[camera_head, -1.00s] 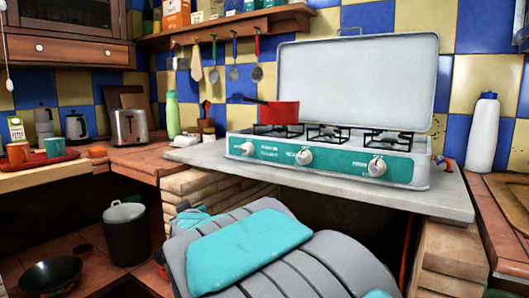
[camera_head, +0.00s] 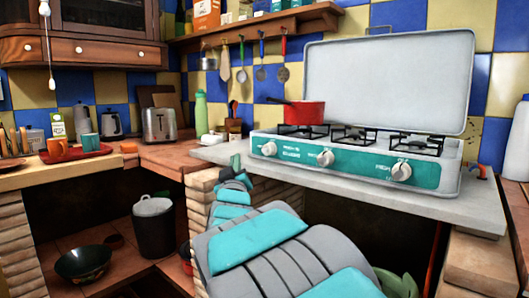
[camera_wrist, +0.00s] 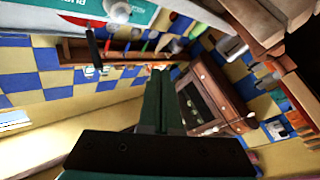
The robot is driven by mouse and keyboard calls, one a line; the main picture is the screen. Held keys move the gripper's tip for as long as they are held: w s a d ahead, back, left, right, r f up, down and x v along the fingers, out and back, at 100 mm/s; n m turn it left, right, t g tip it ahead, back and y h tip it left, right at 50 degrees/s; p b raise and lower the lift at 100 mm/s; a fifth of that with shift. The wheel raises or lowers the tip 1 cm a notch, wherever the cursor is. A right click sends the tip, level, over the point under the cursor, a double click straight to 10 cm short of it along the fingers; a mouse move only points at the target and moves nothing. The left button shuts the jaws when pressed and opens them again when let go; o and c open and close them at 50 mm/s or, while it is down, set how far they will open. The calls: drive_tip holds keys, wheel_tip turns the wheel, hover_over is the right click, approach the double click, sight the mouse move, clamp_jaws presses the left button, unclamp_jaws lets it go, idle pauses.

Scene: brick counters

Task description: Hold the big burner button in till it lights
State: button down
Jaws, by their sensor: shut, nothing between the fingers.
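The stove (camera_head: 350,160) stands on a grey slab with its white lid raised. Its teal front panel carries three white knobs: a left one (camera_head: 269,149), a middle one (camera_head: 325,158) and a right one (camera_head: 401,172). I cannot read which is the big burner's. No flame shows. A red pot (camera_head: 304,113) sits on the left burner. My gripper (camera_wrist: 160,72) is shut and empty in the wrist view. Part of the teal panel (camera_wrist: 85,75) and one knob (camera_wrist: 118,10) show at its upper left, apart from the fingers. In the head view my arm reaches up left of the stove front.
The grey slab's front edge (camera_head: 350,190) juts out below the knobs. A green bottle (camera_head: 200,117) and a toaster (camera_head: 159,125) stand on the left counter. A white bottle (camera_head: 518,140) stands at the right. Utensils hang from the shelf (camera_head: 258,24).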

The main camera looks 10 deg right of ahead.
sight(261, 167)
drive_tip(key=w+d+b, duration=0.2)
drive_tip(key=w+d, duration=0.3)
drive_tip(key=d, duration=0.2)
idle(0.3)
idle(1.9)
drive_tip(key=shift+w+d, duration=0.25)
drive_tip(key=shift+d, duration=0.05)
drive_tip(key=shift+w+d, duration=0.25)
drive_tip(key=shift+d, duration=0.1)
idle(2.5)
drive_tip(key=shift+a, duration=0.1)
drive_tip(key=shift+s+a, duration=0.5)
drive_tip(key=shift+a, duration=0.1)
